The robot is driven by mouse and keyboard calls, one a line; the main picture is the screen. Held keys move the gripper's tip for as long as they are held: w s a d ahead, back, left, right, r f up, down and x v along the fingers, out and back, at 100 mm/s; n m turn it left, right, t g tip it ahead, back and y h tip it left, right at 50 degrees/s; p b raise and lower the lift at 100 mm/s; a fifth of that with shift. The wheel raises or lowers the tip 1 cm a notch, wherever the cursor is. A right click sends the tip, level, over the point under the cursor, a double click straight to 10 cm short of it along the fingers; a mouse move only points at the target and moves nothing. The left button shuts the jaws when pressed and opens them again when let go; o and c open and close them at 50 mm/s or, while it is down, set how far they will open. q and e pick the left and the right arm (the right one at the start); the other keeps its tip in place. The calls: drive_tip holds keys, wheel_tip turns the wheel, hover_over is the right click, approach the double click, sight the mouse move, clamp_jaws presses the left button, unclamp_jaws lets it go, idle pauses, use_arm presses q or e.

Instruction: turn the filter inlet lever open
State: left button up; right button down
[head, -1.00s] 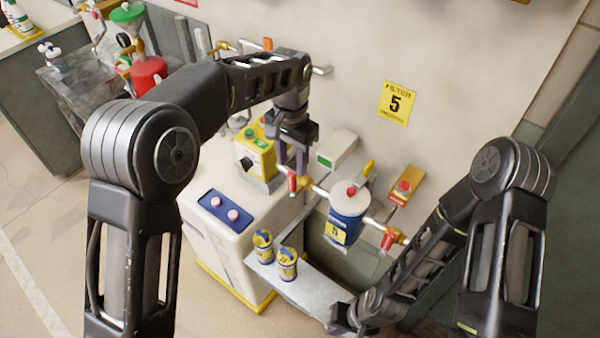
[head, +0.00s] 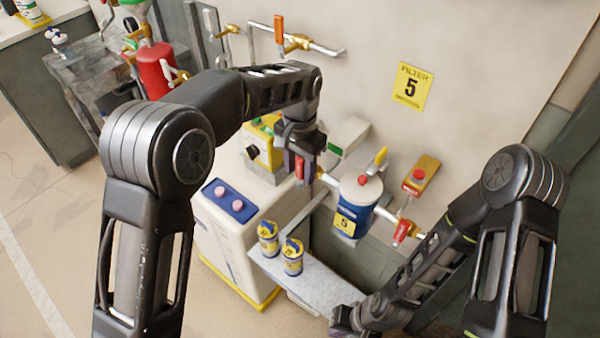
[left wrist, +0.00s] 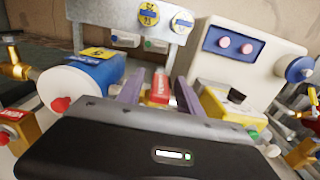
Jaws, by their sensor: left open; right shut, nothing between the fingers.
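The filter (head: 357,210) is a blue canister with a white lid and a yellow 5 label, set on a pipe. The red inlet lever (head: 300,168) is at the pipe's left end, partly hidden by my left gripper (head: 302,172). In the left wrist view the red lever (left wrist: 160,86) stands between the two open purple fingers (left wrist: 158,92), with no clear contact visible. A second red lever (head: 403,230) is on the pipe right of the filter. My right gripper (head: 340,322) is shut and empty, low beside the grey shelf.
Two small yellow-and-blue cans (head: 292,257) stand on the grey shelf (head: 300,282). A white cabinet (head: 222,240) with two pink buttons is left of them. A yellow box with a red button (head: 421,175) is on the wall, right of the filter.

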use_arm(q)
drive_tip(key=shift+c, duration=0.4)
clamp_jaws()
idle(1.0)
